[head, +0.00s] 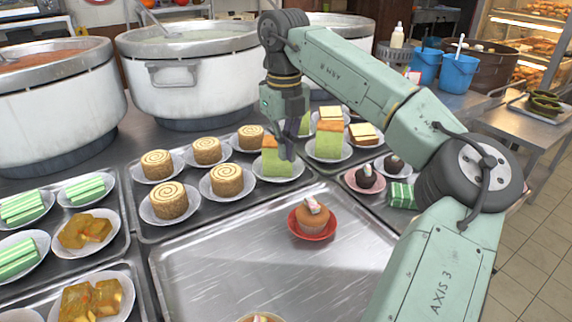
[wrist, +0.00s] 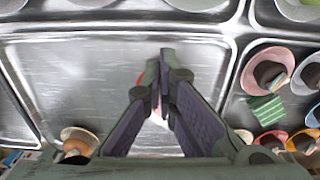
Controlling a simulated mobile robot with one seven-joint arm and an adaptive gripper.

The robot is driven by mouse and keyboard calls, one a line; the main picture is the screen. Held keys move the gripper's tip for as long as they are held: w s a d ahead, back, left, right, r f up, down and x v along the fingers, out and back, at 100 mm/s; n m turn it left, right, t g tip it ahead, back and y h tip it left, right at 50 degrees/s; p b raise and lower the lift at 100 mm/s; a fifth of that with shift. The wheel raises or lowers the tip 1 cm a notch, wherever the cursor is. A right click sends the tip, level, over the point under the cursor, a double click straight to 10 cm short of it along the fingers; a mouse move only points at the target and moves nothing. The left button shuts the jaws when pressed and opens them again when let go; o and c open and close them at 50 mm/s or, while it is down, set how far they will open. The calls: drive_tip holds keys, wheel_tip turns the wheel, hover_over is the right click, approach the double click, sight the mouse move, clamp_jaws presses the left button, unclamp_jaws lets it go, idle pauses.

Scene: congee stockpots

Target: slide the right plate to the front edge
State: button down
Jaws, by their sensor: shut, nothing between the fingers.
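A red plate (head: 331,229) with a cupcake (head: 309,217) sits toward the back right of a mostly bare metal tray (head: 205,275). In the wrist view, only a red-orange sliver (wrist: 140,79) of it shows beside my fingers; the rest is hidden. A second cupcake (head: 260,318) is cut off at the bottom of the head view; in the wrist view, a cupcake on a pale plate (wrist: 78,138) sits at the lower left. My gripper (head: 287,150) is shut and empty, pointing down behind the red plate in the head view. I cannot tell its height.
A tray of swirl cakes (head: 171,200) and green cakes lies behind the bare tray. Dark round cakes on pink plates (head: 364,181) stand to the right. Large stockpots (head: 190,75) stand at the back. The bare tray's left and middle are clear.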

sight(313, 215)
wheel_tip(313, 215, down, 8)
drive_tip(key=shift+s+f+p, duration=0.15)
drive_tip(key=shift+f+p, duration=0.05)
drive_tip(key=shift+p, duration=0.6)
drive_tip(key=shift+s+d+f+p, duration=0.15)
drive_tip(key=shift+s+d+p, duration=0.15)
drive_tip(key=shift+s+d, duration=0.25)
drive_tip(key=shift+s+d+f+p, duration=0.1)
drive_tip(key=shift+s+d+p, duration=0.2)
drive_tip(key=shift+s, duration=0.35)
drive_tip(key=shift+s+d+f, duration=0.1)
drive_tip(key=shift+s+d, duration=0.1)
drive_tip(key=shift+s, duration=0.15)
